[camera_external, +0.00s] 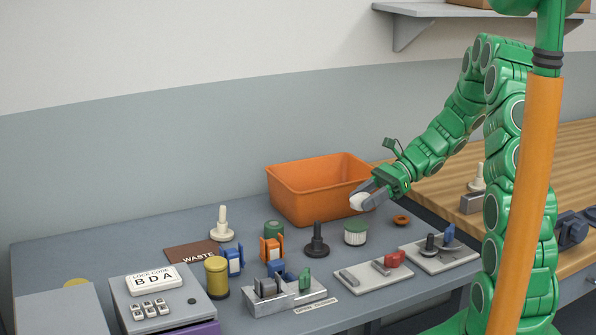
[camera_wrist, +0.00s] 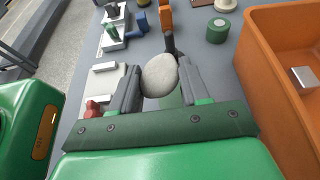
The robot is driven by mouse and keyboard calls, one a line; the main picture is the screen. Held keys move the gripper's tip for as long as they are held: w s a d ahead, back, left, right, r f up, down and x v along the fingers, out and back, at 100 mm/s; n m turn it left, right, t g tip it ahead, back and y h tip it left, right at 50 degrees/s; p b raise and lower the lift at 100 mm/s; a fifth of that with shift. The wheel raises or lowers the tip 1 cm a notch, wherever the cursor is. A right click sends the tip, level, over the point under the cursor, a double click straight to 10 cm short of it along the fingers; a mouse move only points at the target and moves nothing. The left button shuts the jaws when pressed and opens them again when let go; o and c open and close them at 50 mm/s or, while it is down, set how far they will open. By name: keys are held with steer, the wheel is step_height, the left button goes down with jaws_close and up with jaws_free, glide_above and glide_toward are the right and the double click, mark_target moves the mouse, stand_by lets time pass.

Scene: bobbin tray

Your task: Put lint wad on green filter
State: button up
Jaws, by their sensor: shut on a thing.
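The lint wad (camera_external: 357,201) is a pale, rounded lump. My gripper (camera_external: 366,197) is shut on it and holds it in the air; in the wrist view the wad (camera_wrist: 160,74) sits between the two grey fingers (camera_wrist: 158,88). The green filter (camera_external: 356,236), a short cylinder with a green top and pale pleated side, stands upright on the grey bench just below the wad in the external view. There is a gap between them. In the wrist view a green patch (camera_wrist: 172,100), apparently the filter, shows between the fingers, mostly hidden by the wad and gripper.
An orange bin (camera_external: 310,204) stands close behind the filter. A dark peg (camera_external: 317,243) is to its left, a small orange ring (camera_external: 402,219) to its right. Grey plates with red (camera_external: 394,259) and blue (camera_external: 448,233) parts lie in front. Several bobbins stand further left.

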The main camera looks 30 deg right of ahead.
mark_target(361, 223)
steer(key=shift+w+f, duration=0.7)
steer(key=shift+f, duration=0.15)
steer(key=shift+w+f, duration=0.1)
steer(key=shift+f, duration=1.5)
steer(key=o, duration=1)
steer(key=shift+f, duration=0.1)
